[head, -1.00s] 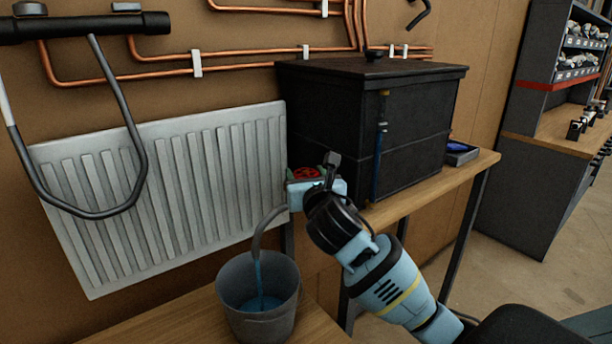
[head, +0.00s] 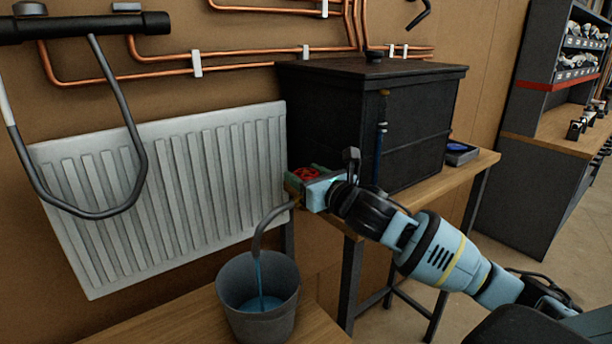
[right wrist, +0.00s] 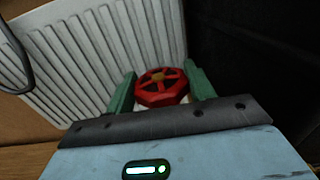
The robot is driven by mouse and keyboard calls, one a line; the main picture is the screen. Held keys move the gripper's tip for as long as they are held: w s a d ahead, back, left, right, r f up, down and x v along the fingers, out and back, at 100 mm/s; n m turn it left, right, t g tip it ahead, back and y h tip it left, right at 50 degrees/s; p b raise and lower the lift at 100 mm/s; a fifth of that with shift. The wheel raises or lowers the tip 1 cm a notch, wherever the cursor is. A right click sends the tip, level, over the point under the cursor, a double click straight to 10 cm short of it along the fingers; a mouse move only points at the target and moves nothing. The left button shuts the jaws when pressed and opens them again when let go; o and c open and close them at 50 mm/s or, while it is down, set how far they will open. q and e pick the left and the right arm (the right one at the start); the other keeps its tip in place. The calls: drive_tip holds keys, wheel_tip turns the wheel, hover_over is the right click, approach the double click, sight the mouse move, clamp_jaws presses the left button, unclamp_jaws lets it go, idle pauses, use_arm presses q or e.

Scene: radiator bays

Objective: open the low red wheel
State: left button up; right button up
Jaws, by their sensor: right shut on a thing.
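The low red wheel (head: 305,174) sits at the lower right of the radiator, beside the black tank. It also shows in the right wrist view (right wrist: 161,87), with a brass-coloured centre. My right gripper (head: 303,173) reaches it from the right and is shut on the wheel. In the right wrist view its green fingers (right wrist: 160,88) stand at the wheel's left and right sides. My left gripper is not in view. A grey hose (head: 264,232) curves down below the wheel, and blue water (head: 261,283) runs from it into a grey bucket (head: 251,312).
The white radiator (head: 170,190) hangs on the brown wall. The black tank (head: 340,125) stands on a wooden bench (head: 440,182) close to my right arm. Copper pipes (head: 255,69) run above. The floor at the right is clear.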

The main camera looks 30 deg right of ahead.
drive_tip(key=shift+n+y, duration=1)
drive_tip(key=shift+y, duration=0.4)
drive_tip(key=o, duration=1)
drive_tip(key=shift+s+d+f, duration=0.15)
drive_tip(key=shift+s+d, duration=0.1)
drive_tip(key=shift+s, duration=0.4)
drive_tip(key=v, duration=0.6)
drive_tip(key=shift+s+r, duration=0.2)
drive_tip(key=shift+r, duration=0.05)
drive_tip(key=shift+d+g+y, duration=0.1)
drive_tip(key=shift+g+y, duration=0.2)
